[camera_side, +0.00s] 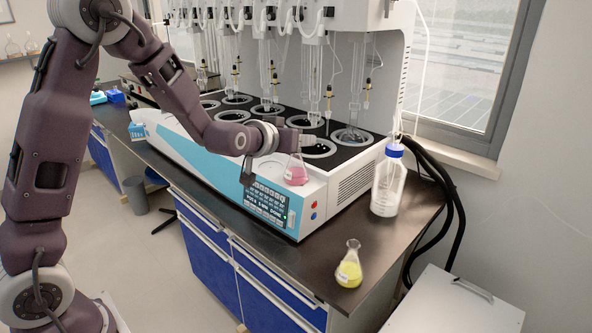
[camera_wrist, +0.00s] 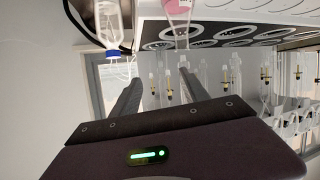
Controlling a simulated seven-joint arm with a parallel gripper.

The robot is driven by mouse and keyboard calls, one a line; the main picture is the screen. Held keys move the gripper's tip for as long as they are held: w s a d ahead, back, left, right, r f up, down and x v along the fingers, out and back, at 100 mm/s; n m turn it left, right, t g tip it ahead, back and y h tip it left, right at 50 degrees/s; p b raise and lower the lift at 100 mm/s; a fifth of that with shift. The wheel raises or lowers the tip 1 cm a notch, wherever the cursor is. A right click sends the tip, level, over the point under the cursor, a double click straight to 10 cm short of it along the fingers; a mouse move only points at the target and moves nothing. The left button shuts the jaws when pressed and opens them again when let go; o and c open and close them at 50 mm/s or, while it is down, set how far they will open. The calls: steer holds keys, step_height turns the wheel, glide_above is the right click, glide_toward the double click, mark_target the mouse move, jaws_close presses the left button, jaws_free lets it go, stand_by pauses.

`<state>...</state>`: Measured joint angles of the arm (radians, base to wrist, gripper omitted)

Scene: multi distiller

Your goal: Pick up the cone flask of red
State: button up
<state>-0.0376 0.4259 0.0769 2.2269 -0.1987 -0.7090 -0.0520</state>
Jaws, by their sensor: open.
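The cone flask of red (camera_side: 296,174) stands upright on the white front ledge of the distiller, its liquid pinkish red. In the wrist view, which looks upside down, the flask (camera_wrist: 180,8) shows at the top edge, partly cut off, with its clear neck pointing down toward the right fingertip. My gripper (camera_side: 316,141) is over the distiller's front, close to the flask's neck in the side view. In the wrist view my gripper (camera_wrist: 159,74) has its two dark fingers apart with nothing held between them. I cannot tell whether a finger touches the neck.
A flask of yellow liquid (camera_side: 349,267) stands on the dark bench (camera_side: 290,258) at the front right. A blue-capped bottle (camera_side: 387,184) is right of the distiller (camera_side: 215,160). Glass tubes (camera_side: 315,85) hang behind my gripper, over the round wells. Black hoses (camera_side: 448,185) run at the right.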

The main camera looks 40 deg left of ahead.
mark_target(294, 156)
steer(key=w+a+f+t+y, duration=0.1)
steer(key=a+f, duration=0.1)
steer(key=f, duration=0.1)
steer(key=w+a+f+t+y, duration=0.1)
steer(key=w+a+f, duration=0.1)
steer(key=f, duration=0.1)
steer(key=w+a+f+t+y, duration=0.1)
steer(key=a+f, duration=0.1)
steer(key=f, duration=0.1)
steer(key=shift+w+f+y, duration=0.15)
steer(key=shift+w+y, duration=0.15)
steer(key=shift+y, duration=0.1)
steer(key=x, duration=0.6)
steer(key=shift+w+r, duration=0.2)
steer(key=shift+w, duration=0.15)
jaws_close()
